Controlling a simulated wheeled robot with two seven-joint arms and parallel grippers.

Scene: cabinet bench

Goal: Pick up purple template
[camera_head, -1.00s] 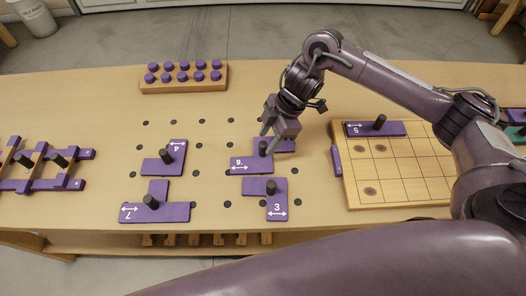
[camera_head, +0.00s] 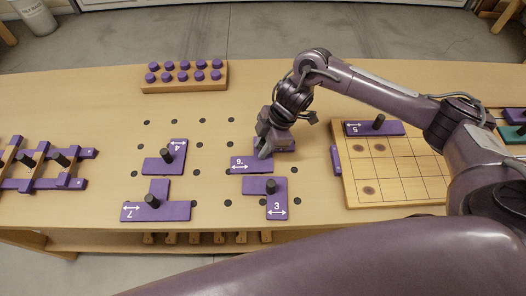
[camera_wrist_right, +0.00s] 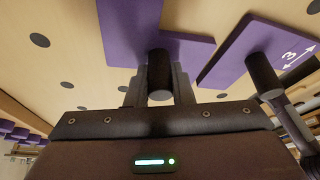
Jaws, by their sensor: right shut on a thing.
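A purple template marked 6 (camera_head: 240,163) lies on the wooden bench near the middle. It also shows in the right wrist view (camera_wrist_right: 125,30), with its black peg (camera_wrist_right: 159,72) between my fingers. My right gripper (camera_head: 264,152) is down over this template and shut on the peg; in the head view the gripper hides the peg. Other purple templates lie nearby: one marked 4 (camera_head: 157,166), one marked 7 (camera_head: 160,210), one marked 3 (camera_head: 277,205), and one marked 5 (camera_head: 395,128). My left gripper is not in view.
A wooden block with purple knobs (camera_head: 184,88) stands at the back. A gridded wooden board (camera_head: 400,195) lies to the right, with template 5 on its far edge. A purple rack with black pegs (camera_head: 40,170) is at the left. Dark holes dot the bench.

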